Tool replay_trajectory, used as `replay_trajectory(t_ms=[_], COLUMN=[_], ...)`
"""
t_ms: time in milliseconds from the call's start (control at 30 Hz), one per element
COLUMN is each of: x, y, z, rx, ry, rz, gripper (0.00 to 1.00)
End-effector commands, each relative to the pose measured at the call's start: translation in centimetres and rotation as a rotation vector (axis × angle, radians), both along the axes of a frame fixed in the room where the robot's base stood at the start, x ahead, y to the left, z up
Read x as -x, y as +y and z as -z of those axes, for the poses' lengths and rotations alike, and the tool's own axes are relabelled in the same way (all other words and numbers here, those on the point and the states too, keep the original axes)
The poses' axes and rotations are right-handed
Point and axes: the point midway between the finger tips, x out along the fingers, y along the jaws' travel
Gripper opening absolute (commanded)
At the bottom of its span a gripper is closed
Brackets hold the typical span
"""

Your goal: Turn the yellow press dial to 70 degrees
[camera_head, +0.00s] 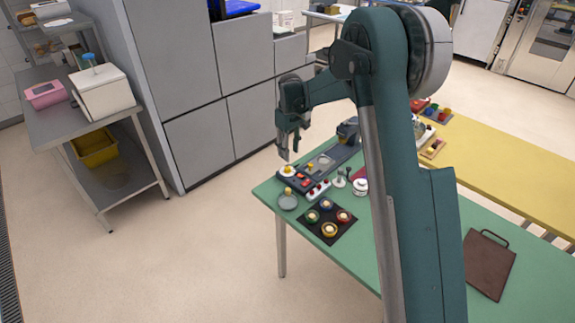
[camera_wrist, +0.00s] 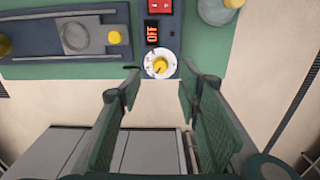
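The yellow press dial (camera_wrist: 160,65) sits in a white round scale on the end of a dark blue press panel. Its dark pointer mark points down and left in the wrist view; I cannot read the degrees. A display (camera_wrist: 152,33) beside it reads OFF. The dial also shows in the head view (camera_head: 287,169) at the near left corner of the green table. My gripper (camera_wrist: 160,74) is open and empty, its two fingers on either side of the dial in the picture. In the head view my gripper (camera_head: 290,152) hangs above the dial, apparently not touching it.
A red switch (camera_wrist: 159,5) is beyond the display. The press bed with a grey disc (camera_wrist: 75,37) lies to the left. A grey round dish (camera_head: 288,202) and a black mat with several round items (camera_head: 328,237) stand on the green table (camera_head: 355,254). A brown board (camera_head: 488,263) lies farther right.

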Motion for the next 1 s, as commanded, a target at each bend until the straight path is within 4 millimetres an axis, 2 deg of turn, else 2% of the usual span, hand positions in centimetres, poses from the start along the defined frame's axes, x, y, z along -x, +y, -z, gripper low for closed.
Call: replay_trajectory(t_ms=[200,733,1000], x=[-0.9,-1.0,-1.0], y=[0.9,0.9,1.0], z=[1.7,2.2,4.1], rx=[0.004,0.005,0.005], ry=[0.016,0.019,0.019], rz=[-0.022,-0.025,-0.025], gripper=[0.35,0.35,0.35])
